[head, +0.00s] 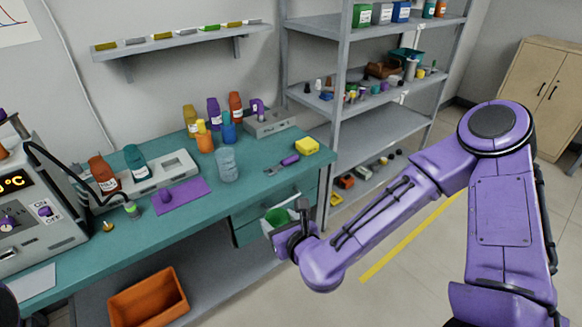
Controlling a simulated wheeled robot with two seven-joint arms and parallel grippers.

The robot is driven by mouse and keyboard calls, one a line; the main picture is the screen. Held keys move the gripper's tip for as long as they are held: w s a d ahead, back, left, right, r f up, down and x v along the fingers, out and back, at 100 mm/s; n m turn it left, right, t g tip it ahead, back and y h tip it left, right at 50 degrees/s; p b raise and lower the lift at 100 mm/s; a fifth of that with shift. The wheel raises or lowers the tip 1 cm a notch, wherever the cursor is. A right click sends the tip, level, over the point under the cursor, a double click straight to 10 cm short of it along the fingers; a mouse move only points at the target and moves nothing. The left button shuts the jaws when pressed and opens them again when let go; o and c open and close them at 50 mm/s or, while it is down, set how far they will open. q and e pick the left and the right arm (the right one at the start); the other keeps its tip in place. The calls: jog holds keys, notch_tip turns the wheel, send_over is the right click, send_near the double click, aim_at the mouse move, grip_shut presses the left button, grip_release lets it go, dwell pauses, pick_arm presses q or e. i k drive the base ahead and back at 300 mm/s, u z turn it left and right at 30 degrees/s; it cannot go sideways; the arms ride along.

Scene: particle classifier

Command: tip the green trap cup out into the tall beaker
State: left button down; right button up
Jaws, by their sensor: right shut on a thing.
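The green trap cup (278,217) is a see-through cup with green in it, held just off the front of the bench by the drawers. My right gripper (293,224) is shut on it, partly hidden behind its own dark wrist parts. The cup looks roughly upright. The tall beaker (228,165) is clear and bluish and stands upright on the teal bench, behind and to the left of the cup, apart from it. My left gripper is not in view.
A purple mat (180,196) lies left of the beaker. Several bottles stand behind it. A yellow block (307,146) and a purple-handled tool (283,164) lie to its right. A machine (40,200) with a black hose is at left. An orange bin (148,303) is below.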

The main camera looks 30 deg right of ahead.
aim_at(227, 165)
jog(key=u, duration=1.25)
jog(key=k, duration=0.15)
jog(key=z, duration=2.35)
jog(key=i, duration=0.9)
jog(key=u, duration=0.65)
jog(key=i, duration=0.9)
jog(key=u, duration=0.75)
